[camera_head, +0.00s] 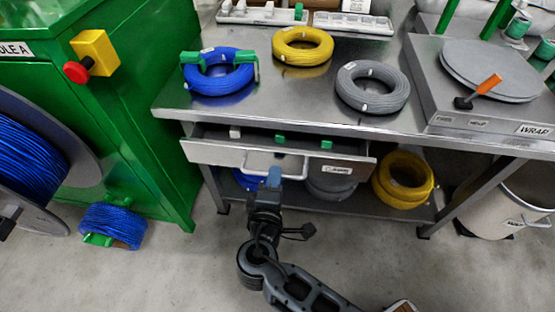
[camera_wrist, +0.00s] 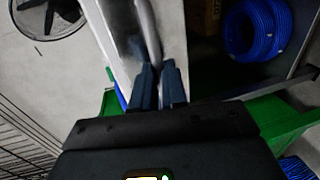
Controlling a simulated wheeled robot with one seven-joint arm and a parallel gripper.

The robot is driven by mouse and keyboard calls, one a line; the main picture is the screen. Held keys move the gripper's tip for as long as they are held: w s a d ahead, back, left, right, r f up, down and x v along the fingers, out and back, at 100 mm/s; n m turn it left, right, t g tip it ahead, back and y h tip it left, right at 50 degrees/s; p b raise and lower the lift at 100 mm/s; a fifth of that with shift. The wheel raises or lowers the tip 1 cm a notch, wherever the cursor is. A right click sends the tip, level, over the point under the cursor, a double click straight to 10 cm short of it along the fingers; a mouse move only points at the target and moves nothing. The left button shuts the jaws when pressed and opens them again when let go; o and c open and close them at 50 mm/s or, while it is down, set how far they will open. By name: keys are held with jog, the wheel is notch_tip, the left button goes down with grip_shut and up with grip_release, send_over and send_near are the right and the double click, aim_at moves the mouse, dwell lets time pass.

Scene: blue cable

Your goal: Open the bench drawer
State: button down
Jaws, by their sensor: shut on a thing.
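The bench drawer (camera_head: 222,154) is under the steel bench top and stands partly pulled out, with its inside showing. White and green small items lie in it. Its light bar handle (camera_head: 292,164) runs across the front. My gripper (camera_head: 273,177) is at the handle, shut on it near the middle. In the wrist view my gripper's two dark fingers (camera_wrist: 159,85) close around the handle bar (camera_wrist: 148,35), with the drawer front beside it. The exact contact between fingertips and bar is partly hidden.
Blue (camera_head: 218,72), yellow (camera_head: 303,46) and grey (camera_head: 372,87) cable coils lie on the bench top (camera_head: 290,103). A green cabinet (camera_head: 150,100) stands close left of the drawer. A yellow coil (camera_head: 403,180) sits on the lower shelf. Floor in front is mostly clear.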

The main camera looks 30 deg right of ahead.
jog(key=f+v, duration=0.1)
jog(key=v, duration=0.7)
jog(key=f+v, duration=0.2)
jog(key=v, duration=0.7)
jog(key=shift+s+a+f+p, duration=0.2)
jog(key=shift+s+f+p, duration=0.1)
jog(key=shift+p, duration=0.1)
jog(key=c, duration=1.2)
grip_release()
jog(key=v, duration=0.7)
jog(key=shift+s+a+r, duration=0.1)
jog(key=shift+s+a, duration=0.1)
jog(key=shift+s, duration=0.05)
